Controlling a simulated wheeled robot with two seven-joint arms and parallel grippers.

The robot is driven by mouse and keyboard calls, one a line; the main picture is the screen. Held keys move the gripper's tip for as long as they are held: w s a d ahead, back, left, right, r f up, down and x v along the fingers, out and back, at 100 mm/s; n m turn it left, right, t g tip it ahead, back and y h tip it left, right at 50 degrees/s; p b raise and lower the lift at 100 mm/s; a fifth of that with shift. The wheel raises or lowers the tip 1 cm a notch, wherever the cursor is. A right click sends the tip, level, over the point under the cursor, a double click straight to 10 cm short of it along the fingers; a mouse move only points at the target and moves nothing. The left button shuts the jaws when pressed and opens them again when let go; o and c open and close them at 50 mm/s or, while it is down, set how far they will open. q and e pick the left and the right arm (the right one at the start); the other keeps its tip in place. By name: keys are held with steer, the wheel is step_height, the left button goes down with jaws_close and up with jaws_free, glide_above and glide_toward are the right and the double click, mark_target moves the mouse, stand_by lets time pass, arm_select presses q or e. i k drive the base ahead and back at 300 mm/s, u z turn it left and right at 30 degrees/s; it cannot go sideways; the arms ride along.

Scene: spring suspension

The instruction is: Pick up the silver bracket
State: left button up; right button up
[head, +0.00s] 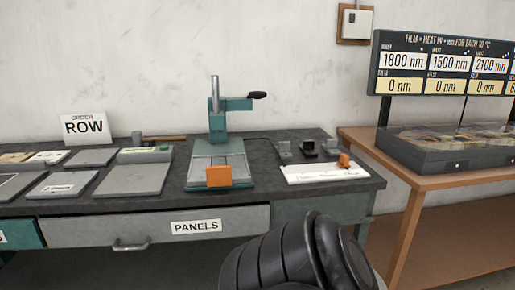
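Several small parts stand at the back right of the dark workbench. A small grey piece (284,151) is at the left, a black piece (308,147) in the middle and another grey piece (331,145) at the right. The grey ones could be silver brackets, but they are too small to tell for sure. They stand behind a white labelled board (325,172). Neither gripper shows. A black ribbed shape, seemingly part of my own arm, fills the bottom centre, below and in front of the bench.
A green press (217,125) with an orange block (219,176) at its front stands left of the small parts. Flat grey panels (134,179) cover the bench's left. A wooden table (440,180) at right holds a dark display case (440,150).

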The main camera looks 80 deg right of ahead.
mark_target(282, 148)
steer(key=z, duration=2.95)
